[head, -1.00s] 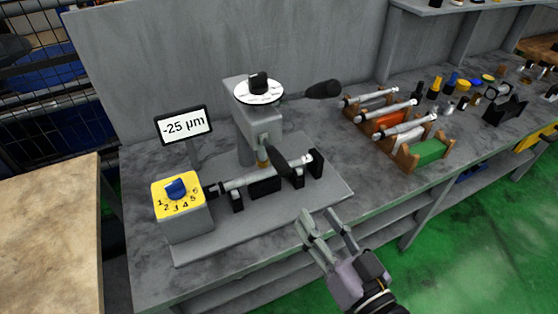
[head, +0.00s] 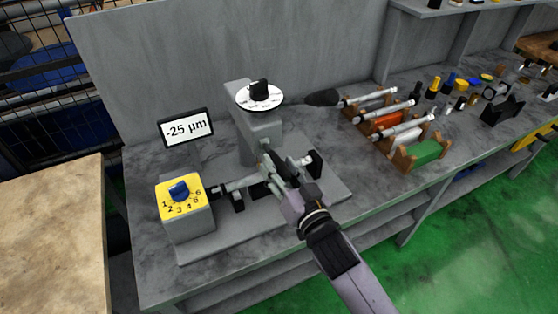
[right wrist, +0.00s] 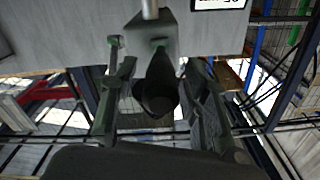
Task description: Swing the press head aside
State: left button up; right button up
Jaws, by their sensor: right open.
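The press head (head: 266,130) is a grey block on an upright column, with a white dial (head: 259,96) and black knob on top. A black handle (right wrist: 157,92) juts from its front. In the right wrist view, this handle lies between the two spread fingers of my right gripper (right wrist: 155,75), with gaps visible beside it. In the head view, my right gripper (head: 276,168) is at the front of the press head and covers most of that handle. A second black handle (head: 322,98) sticks out to the right. My left gripper is not in view.
A silver shaft (head: 236,185) lies on black supports below the head. A yellow box with a blue knob (head: 180,190) and a "-25 µm" display (head: 187,128) stand left. Wooden racks with shafts (head: 408,155) stand right. The plate's front right (head: 330,195) is bare.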

jog(key=shift+w+a, duration=0.2)
jog(key=shift+w, duration=0.15)
grip_shut()
dwell(0.4)
dwell(0.4)
